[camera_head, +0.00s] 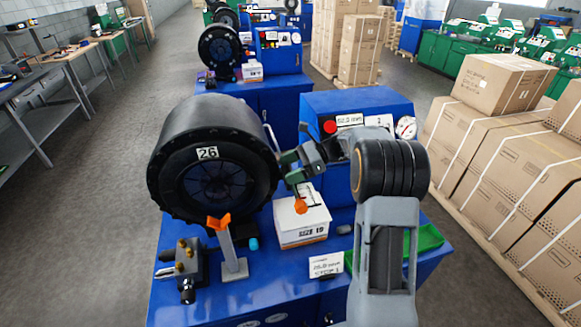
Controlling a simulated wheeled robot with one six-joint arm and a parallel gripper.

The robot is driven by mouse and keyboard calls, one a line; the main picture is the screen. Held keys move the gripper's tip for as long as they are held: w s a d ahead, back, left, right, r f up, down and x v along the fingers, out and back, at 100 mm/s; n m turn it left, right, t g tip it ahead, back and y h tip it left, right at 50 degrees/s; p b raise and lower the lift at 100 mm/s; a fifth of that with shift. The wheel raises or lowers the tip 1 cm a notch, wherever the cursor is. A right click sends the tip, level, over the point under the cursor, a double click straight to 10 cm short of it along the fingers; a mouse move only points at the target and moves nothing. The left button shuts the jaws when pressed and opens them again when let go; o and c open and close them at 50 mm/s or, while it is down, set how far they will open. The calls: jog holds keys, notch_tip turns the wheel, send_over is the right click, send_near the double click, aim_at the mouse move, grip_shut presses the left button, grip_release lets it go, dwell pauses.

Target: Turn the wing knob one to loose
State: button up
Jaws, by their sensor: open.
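An orange wing knob (219,222) sits on top of an upright grey post on the blue bench, in front of the black crimper drum (212,158) marked 26. A second orange piece (300,205) shows over the white box; I cannot tell whether it is another wing knob. My gripper (289,170) is open, beside the drum's right edge, above the white box and up and to the right of the knob on the post. It does not touch that knob. Its fingertips are small and partly blend with the drum behind.
A white box (302,232) marked 19 stands on the blue bench (210,297). A metal valve block (185,267) stands left of the post. A blue control cabinet (352,103) with a red button and gauge is behind my arm. Stacked cartons (500,150) stand at right; the left aisle is clear.

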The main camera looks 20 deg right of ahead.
jog(key=shift+c, duration=0.2)
jog(key=c, duration=0.9)
jog(key=shift+n+g, duration=0.5)
jog(key=shift+g, duration=0.1)
jog(key=o, duration=0.9)
jog(key=shift+o, duration=0.2)
jog(key=b+v, duration=0.2)
jog(key=v, duration=1.1)
jog(key=shift+d, duration=0.35)
jog(key=shift+r, duration=0.1)
